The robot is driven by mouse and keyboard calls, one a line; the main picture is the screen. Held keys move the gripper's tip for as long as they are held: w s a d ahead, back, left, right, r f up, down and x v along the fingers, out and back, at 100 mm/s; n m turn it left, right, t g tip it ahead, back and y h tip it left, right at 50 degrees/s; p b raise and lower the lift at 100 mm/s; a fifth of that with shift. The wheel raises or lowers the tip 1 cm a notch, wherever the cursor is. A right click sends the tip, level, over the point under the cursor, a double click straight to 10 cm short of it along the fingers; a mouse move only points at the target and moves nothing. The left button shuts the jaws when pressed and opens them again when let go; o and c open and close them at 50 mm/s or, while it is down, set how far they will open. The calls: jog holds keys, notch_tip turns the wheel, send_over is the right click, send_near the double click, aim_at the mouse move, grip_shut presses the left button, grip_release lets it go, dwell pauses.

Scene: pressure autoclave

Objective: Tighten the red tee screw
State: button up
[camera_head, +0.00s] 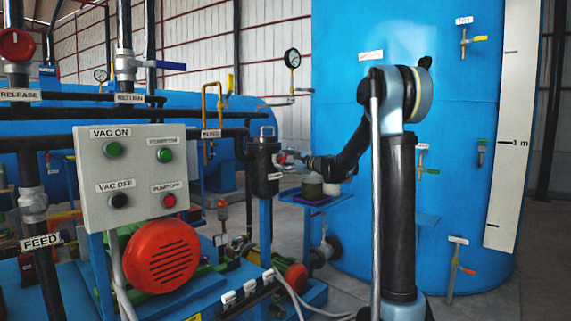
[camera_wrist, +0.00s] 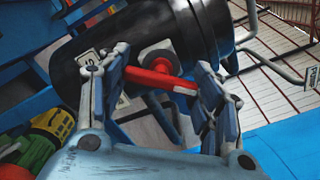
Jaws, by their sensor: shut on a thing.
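The red tee screw (camera_wrist: 160,79) sticks out from the side of a black cylindrical vessel (camera_wrist: 125,47). Its red crossbar lies between the two fingers of my gripper (camera_wrist: 162,70) in the wrist view. The fingers are closed in on the bar's two ends. In the head view my gripper (camera_head: 292,158) is at the right side of the black vessel (camera_head: 263,172). The red screw is small there and largely covered by the gripper. A dark round collar sits behind the crossbar in the wrist view.
A blue shelf (camera_head: 326,200) with a dark green pot (camera_head: 312,187) stands just below my forearm. A grey control box (camera_head: 138,176) is to the left. A large blue tank (camera_head: 455,130) stands behind my arm. A yellow-green pump part (camera_wrist: 45,135) shows lower left in the wrist view.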

jog(key=m, duration=0.5)
jog(key=shift+s+f, duration=0.1)
jog(key=shift+f, duration=0.05)
jog(key=shift+a+m, duration=0.1)
jog(key=shift+m, duration=2.4)
jog(key=o, duration=1.1)
jog(key=shift+c, duration=0.2)
jog(key=v, duration=1.2)
jog(key=shift+s+f, duration=0.1)
